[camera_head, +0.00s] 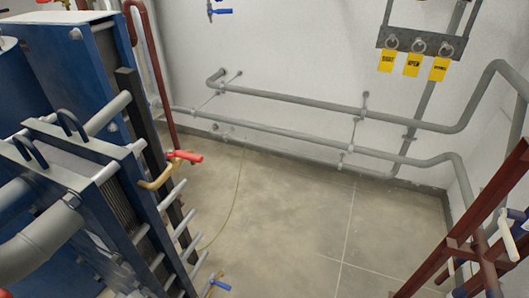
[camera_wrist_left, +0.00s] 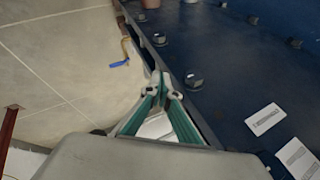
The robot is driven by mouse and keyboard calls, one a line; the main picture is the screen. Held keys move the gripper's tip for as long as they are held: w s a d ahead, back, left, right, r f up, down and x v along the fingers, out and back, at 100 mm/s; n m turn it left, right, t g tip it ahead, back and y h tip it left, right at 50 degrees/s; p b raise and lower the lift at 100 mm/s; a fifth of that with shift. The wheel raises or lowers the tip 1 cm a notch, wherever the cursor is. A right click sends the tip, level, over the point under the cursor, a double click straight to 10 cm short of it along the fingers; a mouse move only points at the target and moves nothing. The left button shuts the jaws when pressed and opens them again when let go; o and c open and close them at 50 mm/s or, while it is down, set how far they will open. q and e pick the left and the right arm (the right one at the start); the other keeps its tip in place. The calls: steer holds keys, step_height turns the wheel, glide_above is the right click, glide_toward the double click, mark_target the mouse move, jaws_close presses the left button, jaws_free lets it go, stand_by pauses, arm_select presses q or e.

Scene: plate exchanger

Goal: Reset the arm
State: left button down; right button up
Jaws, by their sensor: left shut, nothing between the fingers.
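My left gripper (camera_wrist_left: 162,86) shows only in the left wrist view. Its green-sided fingers meet at the tips, with nothing between them. Behind them is the edge of a dark blue panel (camera_wrist_left: 225,55) with bolts and white labels; I cannot tell whether the fingertips touch it. Neither gripper shows in the head view, and my right gripper is in neither view. The blue plate exchanger (camera_head: 75,75) stands at the left of the head view, with large grey pipes at its front.
A valve with a red handle (camera_head: 185,156) sits beside the exchanger. A blue handle (camera_head: 221,285) is low near the floor. Grey pipes (camera_head: 290,96) run along the white wall. Yellow tags (camera_head: 413,65) hang top right. A dark red frame (camera_head: 465,245) stands right. The middle floor (camera_head: 295,205) is mostly clear.

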arm_select(q)
steer(key=s+a+r+y, duration=0.2)
steer(key=s+a+r, duration=0.3)
steer(key=r, duration=0.3)
steer(key=w+d+f+n+t+h+p, duration=0.1)
steer(key=d+f+t+h, duration=0.1)
steer(key=d, duration=0.6)
steer(key=w+d+f+n+t+h+p, duration=0.2)
steer(key=d+f+h, duration=0.3)
steer(key=d+f, duration=0.2)
steer(key=shift+d+f, duration=0.15)
steer(key=shift+d, duration=0.4)
